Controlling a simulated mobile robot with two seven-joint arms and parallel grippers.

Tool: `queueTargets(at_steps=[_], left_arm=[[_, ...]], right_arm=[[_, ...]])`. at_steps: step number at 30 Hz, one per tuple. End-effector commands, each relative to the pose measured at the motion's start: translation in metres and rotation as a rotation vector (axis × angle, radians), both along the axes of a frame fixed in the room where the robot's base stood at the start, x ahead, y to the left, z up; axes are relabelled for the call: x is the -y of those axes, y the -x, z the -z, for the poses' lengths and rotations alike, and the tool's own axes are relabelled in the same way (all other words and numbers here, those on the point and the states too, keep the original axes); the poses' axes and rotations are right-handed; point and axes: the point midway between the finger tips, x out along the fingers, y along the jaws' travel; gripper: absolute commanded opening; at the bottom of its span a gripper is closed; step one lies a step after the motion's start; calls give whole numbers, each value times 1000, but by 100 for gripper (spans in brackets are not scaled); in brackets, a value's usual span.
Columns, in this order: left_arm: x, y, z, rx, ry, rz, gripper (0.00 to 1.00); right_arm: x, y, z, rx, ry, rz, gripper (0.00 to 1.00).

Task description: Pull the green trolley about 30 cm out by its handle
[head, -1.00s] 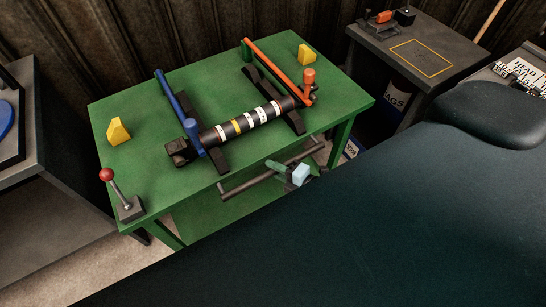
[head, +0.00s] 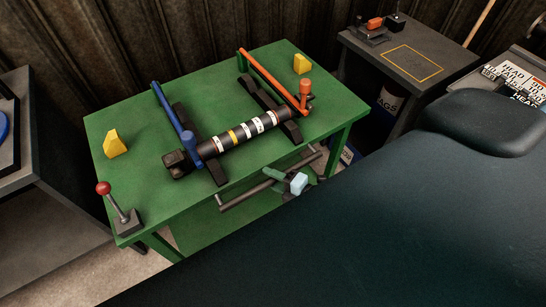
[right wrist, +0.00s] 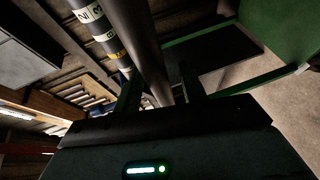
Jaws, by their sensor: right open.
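The green trolley (head: 145,185) stands in the middle of the head view, with a dark shaft on its top. Its handle (head: 240,196) is a dark horizontal bar along the near side, below the top's edge. My right gripper (head: 279,180) is at the handle, right of its middle, and partly hidden behind my own dark body. In the right wrist view the handle (right wrist: 137,42) runs between the two fingers of my right gripper (right wrist: 160,92), which is open. I cannot tell whether either finger touches the bar. My left gripper is not in view.
The striped shaft (head: 240,135) lies across dark supports between a blue bar (head: 172,108) and an orange bar (head: 270,80). A red-knobbed lever (head: 118,210) stands at the trolley's left corner. A grey table (head: 425,55) is close at the right, another surface at the left.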

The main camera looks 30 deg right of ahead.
Motion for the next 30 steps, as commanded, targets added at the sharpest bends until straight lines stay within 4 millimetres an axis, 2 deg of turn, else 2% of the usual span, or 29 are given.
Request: queueTargets(at_steps=[7,15,20,30], left_arm=[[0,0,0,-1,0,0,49],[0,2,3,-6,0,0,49],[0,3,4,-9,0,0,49],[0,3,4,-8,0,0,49]], right_arm=[[4,10,-1,-1,0,-1,41],[21,46,-8,-4,1,0,41],[28,62,-11,-2,0,0,41],[32,70,-14,0,1,0,41]])
